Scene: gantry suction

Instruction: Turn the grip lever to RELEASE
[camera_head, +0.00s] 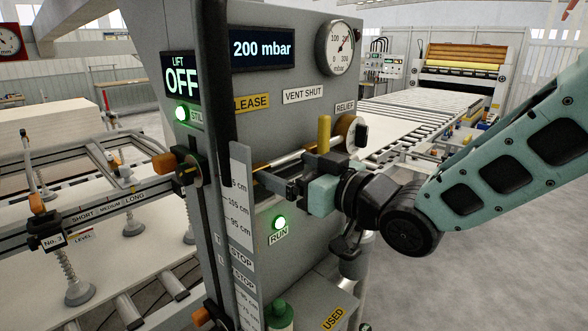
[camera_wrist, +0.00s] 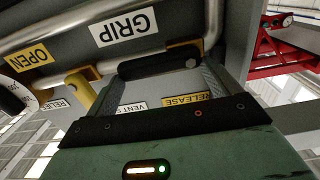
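In the wrist view, which is upside down, a black bar-shaped handle (camera_wrist: 155,64), apparently the grip lever, lies across the gap between my fingers. The white GRIP label (camera_wrist: 125,26) is on one side of it and the yellow RELEASE label (camera_wrist: 187,99) on the other. My gripper (camera_wrist: 160,82) has its fingers wide apart, one near each end of the handle; I cannot tell whether they touch it. In the head view my gripper (camera_head: 268,182) is at the panel front, below the partly covered RELEASE label (camera_head: 252,102). The handle is not clear there.
A yellow handle (camera_head: 323,135) stands close above my gripper, near the VENT SHUT label (camera_head: 303,95). A gauge (camera_head: 339,47) and a 200 mbar display (camera_head: 262,50) are higher up. Metal rails (camera_wrist: 70,28) run close by the handle. Open floor lies at right.

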